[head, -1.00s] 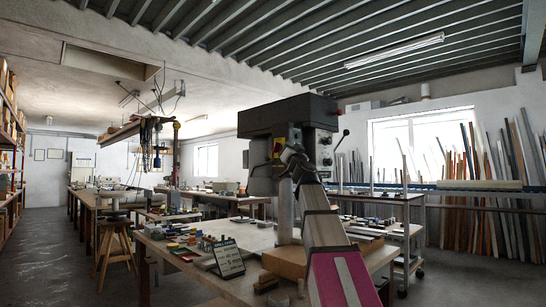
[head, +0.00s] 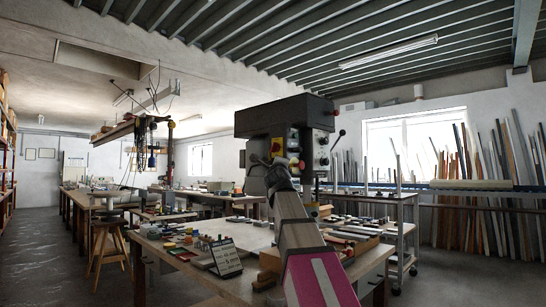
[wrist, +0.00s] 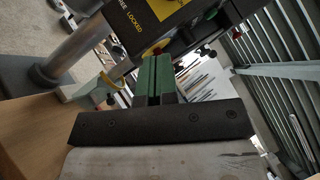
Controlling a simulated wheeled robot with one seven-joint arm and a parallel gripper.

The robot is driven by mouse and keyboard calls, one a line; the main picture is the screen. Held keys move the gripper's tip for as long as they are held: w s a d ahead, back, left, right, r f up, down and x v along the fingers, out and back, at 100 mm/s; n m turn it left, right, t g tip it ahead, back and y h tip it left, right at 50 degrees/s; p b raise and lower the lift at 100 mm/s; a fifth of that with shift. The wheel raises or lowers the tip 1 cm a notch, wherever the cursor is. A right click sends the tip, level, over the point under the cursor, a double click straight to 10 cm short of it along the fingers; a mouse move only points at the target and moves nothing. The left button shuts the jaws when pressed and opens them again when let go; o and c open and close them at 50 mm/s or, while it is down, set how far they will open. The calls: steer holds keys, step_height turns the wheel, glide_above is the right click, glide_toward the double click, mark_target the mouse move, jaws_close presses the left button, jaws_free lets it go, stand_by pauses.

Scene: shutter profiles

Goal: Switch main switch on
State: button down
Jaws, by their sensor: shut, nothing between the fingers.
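The drill press (head: 285,118) stands on the bench, dark grey. A yellow switch plate with a red button (head: 278,146) is on its near side. The front panel (head: 322,150) carries several knobs and buttons. In the wrist view, my gripper (wrist: 155,58) shows as two green fingers pressed together, shut and empty. A small red and yellow part (wrist: 156,50) shows just past the fingertips; I cannot tell whether they touch it. In the head view, my arm's end is against or just in front of the press, below the switch plate, and the fingers are hard to make out.
The bench (head: 215,285) below holds small parts and a black sign (head: 225,256). The press's column (wrist: 85,45) and a lever (head: 338,138) stand close by. A cart (head: 400,235) is to the right. A stool (head: 108,248) and open floor are at the left.

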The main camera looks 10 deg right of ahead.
glide_toward(274, 147)
steer(key=w+d+f, duration=0.2)
steer(key=w+d, duration=0.1)
steer(key=w, duration=0.2)
steer(key=w+a+r, duration=0.1)
steer(key=w, duration=0.1)
steer(key=shift+a+r, duration=0.15)
steer(key=shift+w+a+r, duration=0.15)
steer(key=shift+w+a, duration=0.05)
steer(key=shift+a, duration=0.05)
stand_by(0.3)
steer(key=shift+m+h, duration=0.3)
